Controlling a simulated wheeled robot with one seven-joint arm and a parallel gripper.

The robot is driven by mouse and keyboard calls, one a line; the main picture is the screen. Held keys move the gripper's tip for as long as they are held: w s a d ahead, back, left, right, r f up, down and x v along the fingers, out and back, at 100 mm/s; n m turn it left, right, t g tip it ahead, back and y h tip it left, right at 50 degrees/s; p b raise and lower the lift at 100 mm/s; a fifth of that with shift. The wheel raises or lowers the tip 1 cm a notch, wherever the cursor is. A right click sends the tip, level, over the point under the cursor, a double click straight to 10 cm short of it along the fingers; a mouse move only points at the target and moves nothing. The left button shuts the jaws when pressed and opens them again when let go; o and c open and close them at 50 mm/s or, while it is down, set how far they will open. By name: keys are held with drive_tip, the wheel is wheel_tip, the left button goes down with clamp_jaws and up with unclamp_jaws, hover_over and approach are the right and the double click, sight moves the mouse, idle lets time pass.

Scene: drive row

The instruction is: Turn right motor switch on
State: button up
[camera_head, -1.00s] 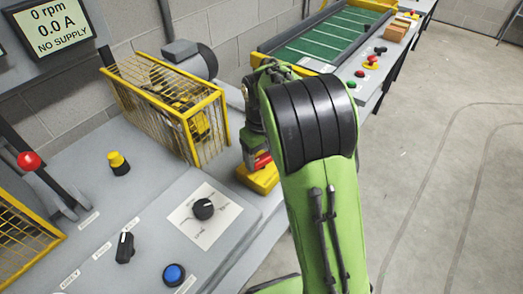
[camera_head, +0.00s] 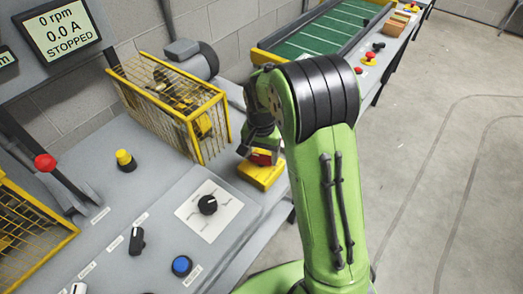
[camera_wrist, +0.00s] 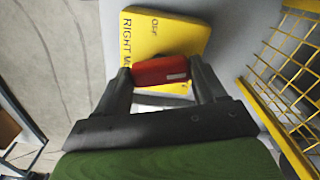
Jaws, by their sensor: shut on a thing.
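The right motor switch is a yellow box (camera_head: 262,175) with a red handle (camera_head: 264,157), on the right edge of the grey bench in the head view. In the wrist view the yellow plate (camera_wrist: 190,35) reads "RIGHT M..." and "OFF"; the rest of its lettering is hidden. My gripper (camera_wrist: 160,76) is shut on the red handle (camera_wrist: 160,70), with one dark finger at each end of it. In the head view my gripper (camera_head: 260,143) is partly hidden behind my green arm. A display (camera_head: 68,25) reads 0 rpm, 0.0 A, STOPPED.
A yellow cage (camera_head: 170,100) around a motor stands just left of the switch; its mesh (camera_wrist: 285,75) is close in the wrist view. The floor at right is clear.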

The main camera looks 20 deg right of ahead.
sight(262, 156)
drive_tip(key=shift+m+p, duration=0.45)
drive_tip(key=shift+m, duration=1.45)
drive_tip(key=o, duration=1)
drive_tip(key=shift+o, duration=0.2)
wheel_tip(262, 156, up, 16)
drive_tip(key=p, duration=0.4)
drive_tip(key=shift+f, duration=0.1)
